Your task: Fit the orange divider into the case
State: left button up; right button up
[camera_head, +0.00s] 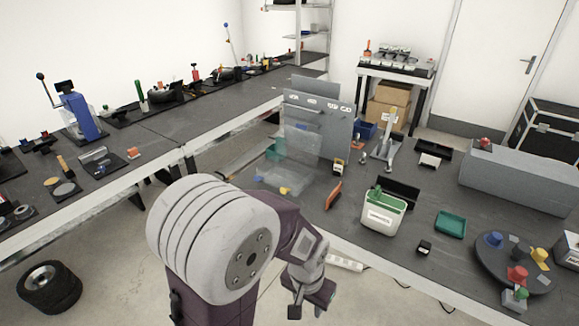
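The orange divider (333,195) stands as a thin tilted plate on the dark workbench, near its front edge. The case looks like the clear, see-through box (268,182) left of the divider, with a see-through panel standing up behind it; its inner slots are too small to make out. Small yellow parts show at its front. My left gripper (308,310) hangs low in front of the bench edge, below and apart from the divider. Its fingertips look spread, with nothing between them. My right gripper is not in view.
A white-green bin (381,214) stands right of the divider. A green tray (450,223), a small black block (424,248) and a round dark turntable (515,262) with coloured knobs lie further right. A grey upright panel (335,125) stands behind the case.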

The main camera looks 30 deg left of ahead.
aim_at(277, 171)
jog(key=i+j+z, duration=0.2)
jog(key=j, duration=0.2)
jog(key=i+j+z, duration=0.2)
jog(key=j, duration=0.2)
jog(key=i+j+z, duration=0.25)
jog(key=j, duration=0.15)
jog(key=j+z, duration=0.2)
jog(key=j, duration=0.25)
jog(key=j+z, duration=0.2)
jog(key=j, duration=0.3)
jog(key=i, duration=0.05)
